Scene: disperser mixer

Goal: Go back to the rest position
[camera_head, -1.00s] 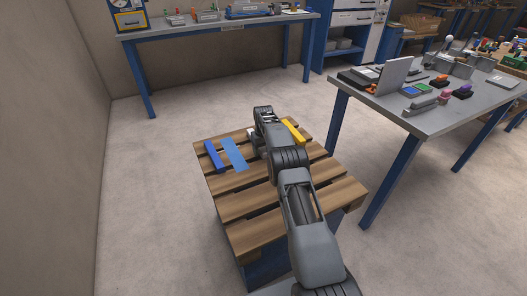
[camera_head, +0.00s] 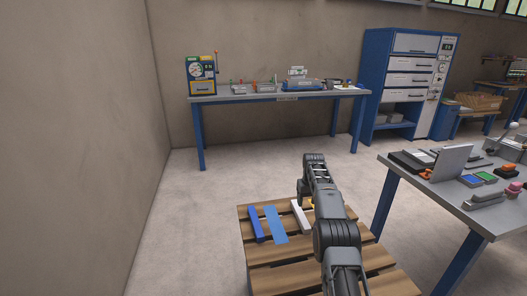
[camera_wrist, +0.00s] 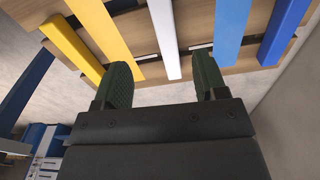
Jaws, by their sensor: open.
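My gripper (camera_wrist: 160,78) is open and empty in the wrist view, its two dark green fingers spread apart. It is above the wooden pallet (camera_head: 290,252). The white bar (camera_wrist: 163,35) shows beyond the gap between the fingers and lies on the pallet, apart from them. In the head view my arm reaches over the pallet, and the fingertips cannot be made out there.
The dark blue bar (camera_head: 256,225), light blue bar (camera_head: 276,225) and white bar (camera_head: 300,216) lie on the pallet. Yellow bars (camera_wrist: 71,47) lie beside the white one. A workbench (camera_head: 470,205) stands right, another (camera_head: 270,96) behind. Floor on the left is clear.

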